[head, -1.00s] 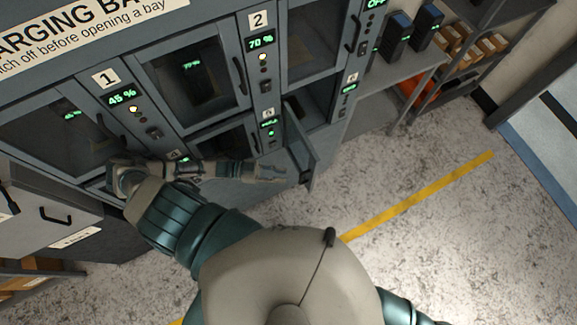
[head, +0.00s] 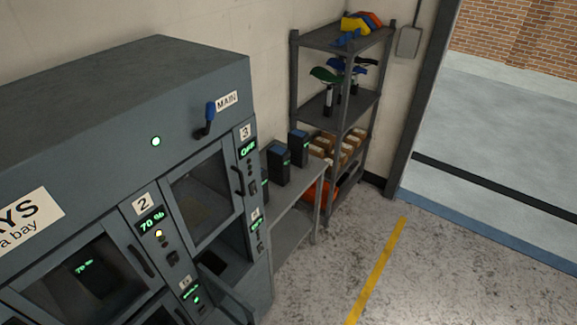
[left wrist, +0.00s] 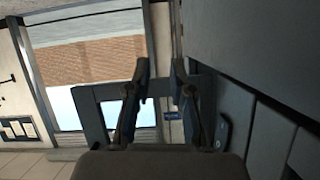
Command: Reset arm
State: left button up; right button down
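My left gripper (left wrist: 160,78) shows in the left wrist view with its two fingers apart and nothing between them. Neither arm shows in the head view, and my right gripper is in neither view. The grey charging cabinet (head: 120,85) fills the left of the head view. Its bay 2 panel (head: 151,220) reads 70 % with a yellow light. Its bay 3 panel (head: 247,150) reads OFF. A lower bay door (head: 228,303) stands open. A blue-handled MAIN switch (head: 208,117) is on the cabinet's upper front, beside a lit indicator (head: 156,141).
A side bench (head: 292,207) carries dark battery packs (head: 279,165). A metal shelf rack (head: 337,105) stands in the corner with bike saddles (head: 326,74) and cardboard boxes (head: 352,147). The floor (head: 440,275) with a yellow line (head: 378,268) is clear on the right.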

pick_arm(q)
jog(key=s+a+f+n+g+y, duration=0.1)
jog(key=s+f+n+g+y, duration=0.15)
jog(key=s+f, duration=0.55)
jog(key=s+a+f+n+g+y, duration=0.2)
jog(key=s+f+y, duration=0.2)
jog(key=s+f, duration=0.4)
jog(key=s+d+f+g, duration=0.2)
jog(key=s+f, duration=0.1)
jog(key=s, duration=0.6)
jog(key=s+d+f+n+g, duration=0.1)
jog(key=s+d+f+g, duration=0.2)
jog(key=s, duration=0.6)
jog(key=shift+d+f+y, duration=0.3)
jog(key=shift+f+y, duration=0.15)
jog(key=shift+f, duration=0.25)
jog(key=shift+w+n+g, duration=0.1)
jog(key=shift+n+g, duration=0.15)
